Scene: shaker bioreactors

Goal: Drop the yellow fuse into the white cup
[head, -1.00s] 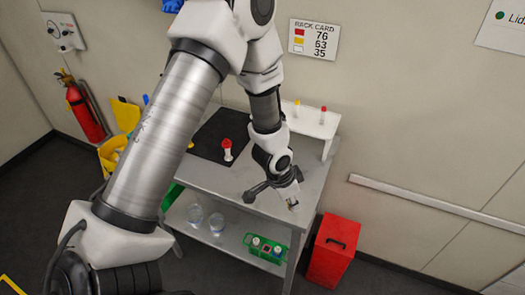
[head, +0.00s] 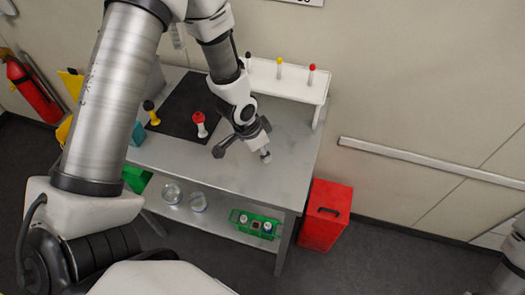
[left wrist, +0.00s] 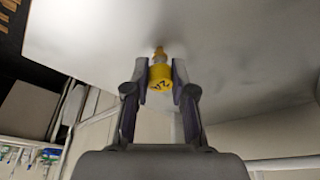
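In the left wrist view my left gripper (left wrist: 160,80) has its fingers on both sides of a yellow fuse (left wrist: 160,78). The fuse is a short printed yellow cylinder with a narrower tip beyond it. In the head view my left gripper (head: 265,156) points down over the right part of the grey table (head: 230,172), and the fuse's yellow is not clear there. I cannot pick out a white cup for certain in either view. My right gripper is not in view.
A white rack (head: 300,85) with black-, yellow- and red-topped pieces stands behind. A black mat (head: 183,112) holds a red-topped white piece (head: 199,125) and a black-and-yellow piece (head: 151,112). Glass vessels (head: 172,193) and a green tray (head: 255,224) are below. A red bin (head: 327,215) stands right.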

